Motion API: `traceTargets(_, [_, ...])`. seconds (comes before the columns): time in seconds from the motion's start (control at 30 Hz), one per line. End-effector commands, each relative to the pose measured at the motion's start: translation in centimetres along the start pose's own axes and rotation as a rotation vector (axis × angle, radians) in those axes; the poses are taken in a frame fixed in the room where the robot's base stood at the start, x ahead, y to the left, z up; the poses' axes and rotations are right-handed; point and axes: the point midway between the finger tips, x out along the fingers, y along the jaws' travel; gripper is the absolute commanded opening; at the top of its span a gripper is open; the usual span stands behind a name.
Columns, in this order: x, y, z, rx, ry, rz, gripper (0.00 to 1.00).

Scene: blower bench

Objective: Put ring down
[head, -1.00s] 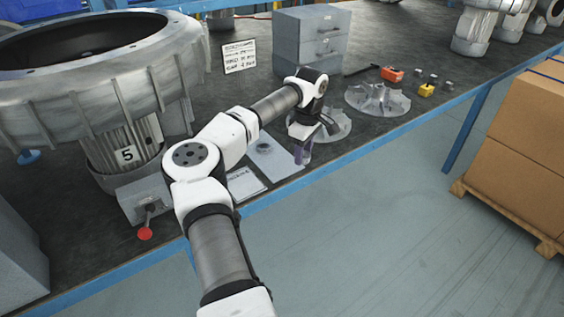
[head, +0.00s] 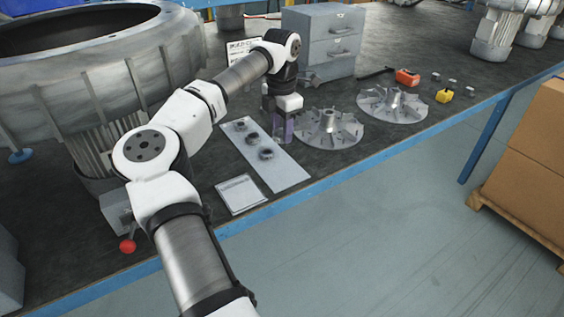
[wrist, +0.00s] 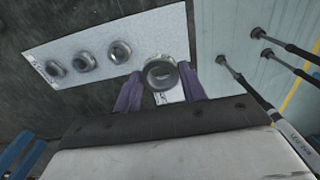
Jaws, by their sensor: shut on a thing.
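My gripper (head: 283,128) is over the bench, by the right edge of a pale plate (head: 287,175). Its purple fingers also show in the wrist view (wrist: 161,88). They are shut on a dark metal ring (wrist: 160,75), held between the fingertips. In the head view I cannot make out the held ring. Several similar rings are in view: three stand in a row on the plate, a far one (head: 240,126), a middle one (head: 252,138) and a near one (head: 266,154). The plate also shows in the wrist view (wrist: 150,28), with free surface beyond the row.
A white card (head: 241,194) lies left of the plate near the bench's front edge. Two finned impellers, one nearer (head: 330,135) and one farther (head: 393,112), lie to the right. A grey drawer cabinet (head: 325,70) stands behind. A large blower housing (head: 95,75) fills the left.

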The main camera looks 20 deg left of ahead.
Motion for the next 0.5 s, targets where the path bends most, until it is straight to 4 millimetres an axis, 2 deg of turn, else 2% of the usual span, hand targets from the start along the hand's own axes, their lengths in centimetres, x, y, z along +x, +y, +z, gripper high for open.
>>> traceTargets(0.1, [3.2, -0.1, -0.1, 0.000, 0.000, -0.004, 0.10])
traceTargets(0.2, [5.1, 0.0, 0.0, 0.001, -0.001, -0.003, 0.10])
traceTargets(0.5, [7.8, 0.0, 0.0, 0.001, 0.000, 0.000, 0.10])
